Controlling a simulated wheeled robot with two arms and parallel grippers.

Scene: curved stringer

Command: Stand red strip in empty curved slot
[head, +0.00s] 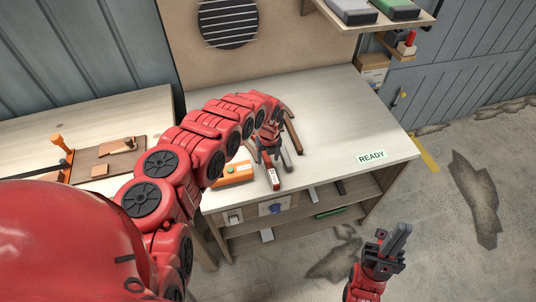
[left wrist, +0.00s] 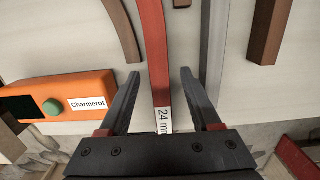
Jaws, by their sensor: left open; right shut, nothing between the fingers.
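The red strip (left wrist: 154,50) lies lengthwise between the fingers of my left gripper (left wrist: 157,98) in the left wrist view. A white label reading "24 m…" is on its near end. In the head view, the strip's labelled end (head: 273,181) shows just below my left gripper (head: 268,155), near the bench's front edge. The left fingers are open, one on each side of the strip, with visible gaps. Whether they are level with it I cannot tell. My right gripper (head: 397,238) is shut and empty, away from the bench. I cannot make out an empty curved slot; my left arm hides part of the bench.
An orange box (left wrist: 75,94) marked "Charmerot" lies left of the strip. A curved brown strip (left wrist: 125,30), a grey strip (left wrist: 214,40) and a brown bar (left wrist: 271,30) lie nearby. The right part of the bench (head: 345,115) is clear around a READY label (head: 371,157).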

